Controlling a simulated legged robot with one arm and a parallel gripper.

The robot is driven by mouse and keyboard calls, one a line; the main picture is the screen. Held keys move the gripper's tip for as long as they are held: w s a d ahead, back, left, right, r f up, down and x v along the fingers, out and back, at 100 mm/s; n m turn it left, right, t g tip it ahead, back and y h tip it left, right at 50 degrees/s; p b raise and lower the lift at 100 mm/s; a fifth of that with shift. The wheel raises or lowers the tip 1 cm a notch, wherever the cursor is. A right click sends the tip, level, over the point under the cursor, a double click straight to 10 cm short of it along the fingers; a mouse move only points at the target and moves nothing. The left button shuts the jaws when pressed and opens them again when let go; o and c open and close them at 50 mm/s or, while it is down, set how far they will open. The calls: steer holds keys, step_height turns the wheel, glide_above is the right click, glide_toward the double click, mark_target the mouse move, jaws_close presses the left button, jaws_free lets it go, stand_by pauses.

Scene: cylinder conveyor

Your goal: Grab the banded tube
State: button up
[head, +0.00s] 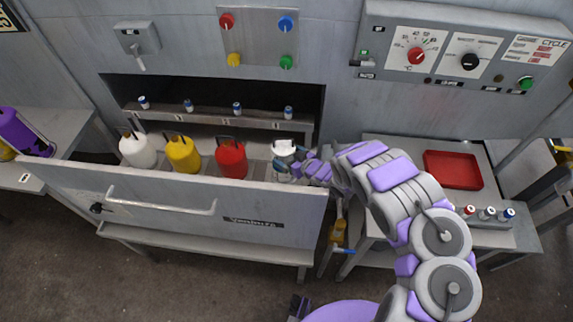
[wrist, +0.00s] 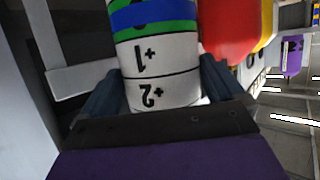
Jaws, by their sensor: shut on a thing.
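The banded tube (wrist: 158,60) is a white cylinder with green and blue bands and upside-down "+1" and "+2" marks in the wrist view. My gripper (wrist: 158,85) is shut around it, with one dark finger on each side.
A red canister (head: 231,160), a yellow one (head: 183,155) and a white one (head: 138,150) stand in a row to the left. The bin's front panel (head: 170,225) has a long handle. A red tray (head: 452,170) lies on the right table. A purple canister (head: 24,132) is far left.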

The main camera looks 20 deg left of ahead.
steer(key=shift+s+a+f, duration=0.15)
steer(key=shift+a+f, duration=0.05)
steer(key=shift+a, duration=0.75)
steer(key=shift+c, duration=1.4)
steer(key=shift+a+f, duration=0.1)
steer(key=shift+c, duration=0.9)
steer(key=shift+d, duration=0.4)
steer(key=shift+c, duration=1.4)
steer(key=shift+d, duration=0.45)
steer(key=shift+c, duration=0.5)
steer(key=shift+a+r, duration=0.1)
steer(key=shift+r, duration=0.1)
